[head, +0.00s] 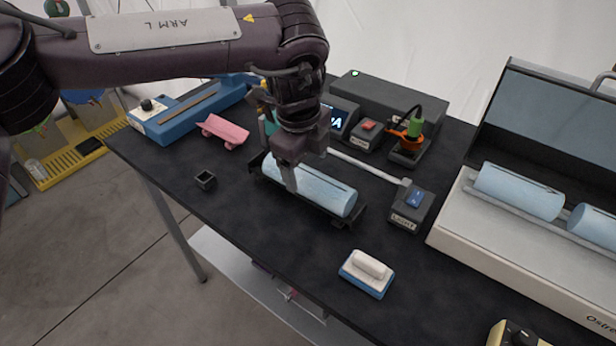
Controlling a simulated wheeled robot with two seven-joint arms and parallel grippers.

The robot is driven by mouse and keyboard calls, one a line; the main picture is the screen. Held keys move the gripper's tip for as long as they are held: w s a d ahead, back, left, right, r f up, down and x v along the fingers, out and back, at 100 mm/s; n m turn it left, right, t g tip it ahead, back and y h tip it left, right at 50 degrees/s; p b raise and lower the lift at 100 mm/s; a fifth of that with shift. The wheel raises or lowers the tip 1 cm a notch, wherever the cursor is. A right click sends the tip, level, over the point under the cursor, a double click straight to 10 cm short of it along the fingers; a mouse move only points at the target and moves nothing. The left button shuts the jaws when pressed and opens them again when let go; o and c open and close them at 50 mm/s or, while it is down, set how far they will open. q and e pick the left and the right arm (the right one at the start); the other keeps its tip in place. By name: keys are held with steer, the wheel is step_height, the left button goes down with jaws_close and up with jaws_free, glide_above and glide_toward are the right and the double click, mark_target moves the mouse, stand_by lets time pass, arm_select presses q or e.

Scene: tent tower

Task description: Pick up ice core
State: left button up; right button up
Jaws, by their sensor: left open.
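A pale blue, cylindrical ice core (325,190) lies lengthwise in a black cradle (343,222) in the middle of the dark table. My left gripper (290,185) points down at the core's left half, with its fingers at the core. The gripper hides part of the core, and I cannot tell whether the fingers touch it. Two more pale blue core pieces (518,191) (597,225) lie in the white open case at the right. My right gripper is not in view.
The white case (470,235) with a raised dark lid stands at the right. The front-left table edge is near.

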mark_target(308, 174)
arm_select(q)
step_height(308, 174, down, 3)
steer(key=shift+w+d+r+p, duration=0.1)
steer(key=shift+w+r+p, duration=0.05)
steer(key=shift+p, duration=0.25)
steer(key=shift+w+d+f, duration=0.1)
steer(key=shift+w+f, duration=0.1)
steer(key=shift+f, duration=0.8)
steer(key=c, duration=1.4)
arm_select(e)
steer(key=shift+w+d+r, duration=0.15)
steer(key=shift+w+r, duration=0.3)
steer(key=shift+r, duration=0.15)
